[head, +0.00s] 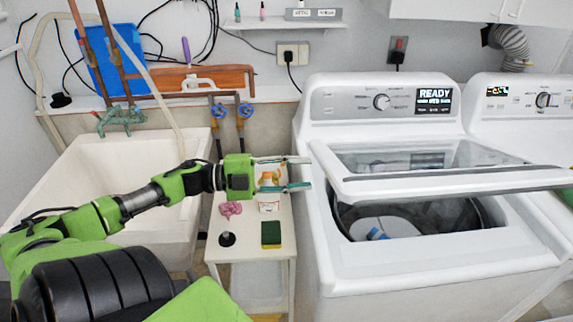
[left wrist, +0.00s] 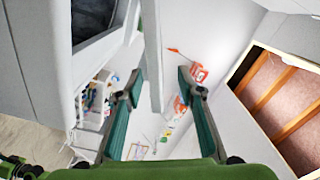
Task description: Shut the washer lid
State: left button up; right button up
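The white washer (head: 330,245) stands right of centre in the head view. Its lid (head: 350,188), with a glass panel, is partly raised and tilted over the drum opening. Dark drum and a light item with a blue part show inside. My left gripper (head: 300,174) is open, just left of the lid's left front corner, with its fingers pointing right. In the left wrist view my left gripper (left wrist: 157,92) has its two teal fingers spread. A pale narrow strip (left wrist: 152,50) shows beyond them; I cannot tell whether the fingers touch anything. My right gripper is not visible.
A small white table (head: 225,250) holding a pink cloth, a black item and a sponge (head: 271,234) stands under my left gripper. A sink (head: 90,185) is at the left. A second machine (head: 520,130) stands right of the washer. A shelf (head: 285,24) is above.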

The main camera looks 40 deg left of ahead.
pick_arm(q)
jog(key=shift+p+v, duration=0.75)
jog(key=shift+v, duration=0.75)
